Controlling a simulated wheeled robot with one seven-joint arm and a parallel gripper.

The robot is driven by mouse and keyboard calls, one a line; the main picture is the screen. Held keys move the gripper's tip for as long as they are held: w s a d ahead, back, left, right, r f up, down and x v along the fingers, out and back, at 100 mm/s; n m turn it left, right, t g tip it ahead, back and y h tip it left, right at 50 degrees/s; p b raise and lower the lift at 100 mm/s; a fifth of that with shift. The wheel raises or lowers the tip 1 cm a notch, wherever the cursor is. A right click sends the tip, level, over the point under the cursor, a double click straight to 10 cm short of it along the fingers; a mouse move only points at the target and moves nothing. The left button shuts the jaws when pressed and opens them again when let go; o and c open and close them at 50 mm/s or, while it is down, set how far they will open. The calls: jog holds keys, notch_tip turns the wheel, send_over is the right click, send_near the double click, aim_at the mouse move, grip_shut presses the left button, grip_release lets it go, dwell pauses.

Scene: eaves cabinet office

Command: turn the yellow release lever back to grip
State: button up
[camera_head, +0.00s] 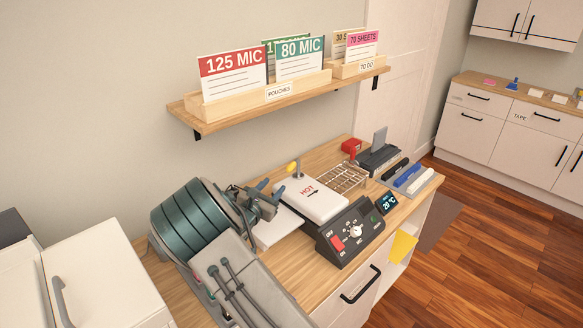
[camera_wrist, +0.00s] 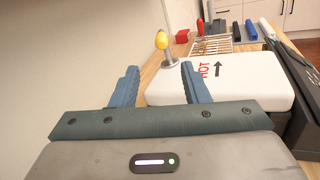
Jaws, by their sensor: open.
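The yellow release lever (camera_head: 292,166) is a yellow knob on a short grey stem at the back left of the white laminator (camera_head: 312,199) marked HOT. In the wrist view, the lever's yellow knob (camera_wrist: 161,40) tops a slightly tilted stem, beyond and between my fingertips. My gripper (camera_head: 270,188) is open and empty, with its blue fingers spread, just short of the lever in the head view. In the wrist view, my gripper (camera_wrist: 159,70) points toward the lever, apart from it.
The black control panel (camera_head: 350,232) has a red switch and a white dial. A wire rack (camera_head: 343,178), a red block (camera_head: 351,147) and blue, black and white bars (camera_head: 408,177) stand beyond. A shelf (camera_head: 210,124) with card boxes hangs above the wooden counter.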

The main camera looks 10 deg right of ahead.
aim_at(292, 167)
jog(key=p+x, duration=0.2)
jog(key=x, duration=1.1)
jog(key=shift+d, duration=0.15)
grip_shut()
